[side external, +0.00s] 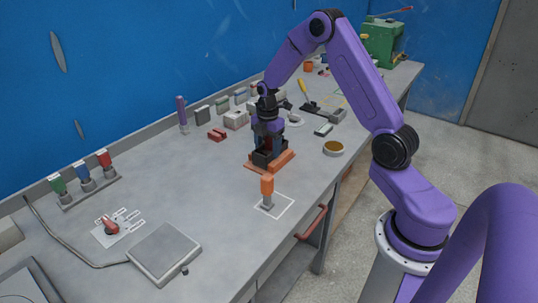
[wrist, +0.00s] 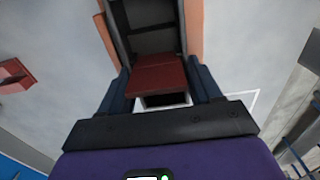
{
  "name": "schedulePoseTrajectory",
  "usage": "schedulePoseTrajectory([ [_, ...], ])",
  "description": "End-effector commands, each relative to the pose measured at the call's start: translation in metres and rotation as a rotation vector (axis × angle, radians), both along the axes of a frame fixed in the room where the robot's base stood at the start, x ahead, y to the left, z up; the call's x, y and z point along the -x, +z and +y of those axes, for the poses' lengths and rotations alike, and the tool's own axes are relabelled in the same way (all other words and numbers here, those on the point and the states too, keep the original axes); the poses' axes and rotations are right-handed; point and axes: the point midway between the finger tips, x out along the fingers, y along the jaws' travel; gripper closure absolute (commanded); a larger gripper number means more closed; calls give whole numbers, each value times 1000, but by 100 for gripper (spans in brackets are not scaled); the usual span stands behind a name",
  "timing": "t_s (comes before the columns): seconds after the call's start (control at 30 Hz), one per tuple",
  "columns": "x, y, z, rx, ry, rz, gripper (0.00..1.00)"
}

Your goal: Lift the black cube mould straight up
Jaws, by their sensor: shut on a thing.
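The black cube mould (side external: 262,158) sits on an orange base (side external: 283,162) near the middle of the bench. In the wrist view the mould (wrist: 152,40) is an open dark box with inner compartments, with the orange base (wrist: 195,25) showing beside it. My gripper (side external: 268,151) points down at the mould, its dark blue fingers on two opposite sides. In the wrist view the fingers of my gripper (wrist: 160,78) flank a dark red block (wrist: 158,76) at the mould's near end. The gripper is shut on the mould. Any gap between mould and base is hidden.
An orange-handled tool (side external: 267,188) stands on a white-outlined square in front of the mould. A red block (side external: 217,134) lies behind left, a round tin (side external: 333,148) to the right. A flat grey plate (side external: 164,254) lies front left.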

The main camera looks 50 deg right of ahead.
Motion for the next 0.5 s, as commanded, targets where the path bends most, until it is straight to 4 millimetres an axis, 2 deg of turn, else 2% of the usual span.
schedulePoseTrajectory([
  [0.5,-1,19,0,1,0,-2,73],
])
